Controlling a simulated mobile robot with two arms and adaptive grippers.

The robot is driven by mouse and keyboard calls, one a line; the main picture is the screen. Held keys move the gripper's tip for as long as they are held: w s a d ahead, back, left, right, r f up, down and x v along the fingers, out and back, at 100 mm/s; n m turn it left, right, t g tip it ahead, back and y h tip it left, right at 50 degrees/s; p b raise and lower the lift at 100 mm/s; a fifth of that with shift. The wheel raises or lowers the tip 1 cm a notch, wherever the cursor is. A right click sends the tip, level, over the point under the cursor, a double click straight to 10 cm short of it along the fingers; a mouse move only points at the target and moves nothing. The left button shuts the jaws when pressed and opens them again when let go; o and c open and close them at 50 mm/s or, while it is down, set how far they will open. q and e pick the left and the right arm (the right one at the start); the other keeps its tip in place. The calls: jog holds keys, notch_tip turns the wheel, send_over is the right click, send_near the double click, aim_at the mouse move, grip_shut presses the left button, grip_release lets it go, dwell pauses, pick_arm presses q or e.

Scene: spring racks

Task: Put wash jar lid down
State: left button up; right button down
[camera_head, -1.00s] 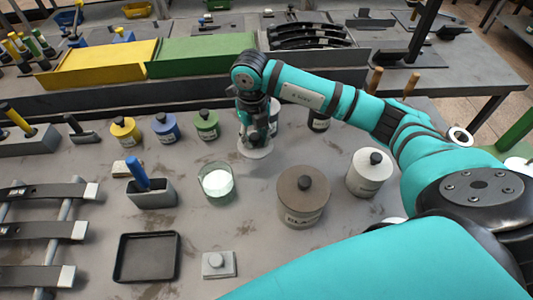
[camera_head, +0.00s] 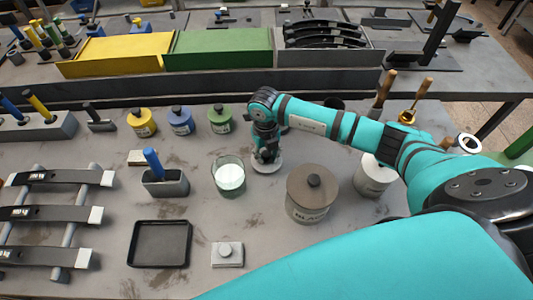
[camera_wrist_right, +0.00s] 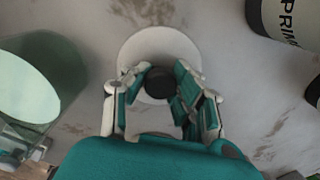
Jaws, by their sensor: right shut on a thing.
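The wash jar lid is a pale round disc with a dark knob; its rim (camera_head: 267,168) shows under my right gripper in the head view, and it also shows in the right wrist view (camera_wrist_right: 150,42). My right gripper (camera_head: 266,152) points down and is shut on the knob; its fingers (camera_wrist_right: 160,85) lie on both sides of it. The lid is at or just above the table; I cannot tell if it touches. The open glass jar (camera_head: 229,176) with pale contents stands just left of the lid; it shows at the left in the wrist view (camera_wrist_right: 30,80). My left gripper is not in view.
A blue-handled brush holder (camera_head: 165,183), black tray (camera_head: 160,243) and small block (camera_head: 227,254) stand to the left and front. Bare table lies in front of the lid.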

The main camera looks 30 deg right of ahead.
aim_at(266, 154)
jog(key=c, duration=1.6)
grip_release()
jog(key=shift+f, duration=0.15)
pick_arm(q)
jog(key=shift+a+f, duration=0.1)
jog(key=shift+a, duration=0.3)
pick_arm(e)
jog(key=o, duration=0.5)
jog(key=shift+r, duration=0.55)
pick_arm(q)
jog(key=shift+f+b, duration=1.7)
jog(key=shift+b, duration=0.05)
pick_arm(e)
jog(key=shift+a+r, duration=0.1)
jog(key=shift+r, duration=5.6)
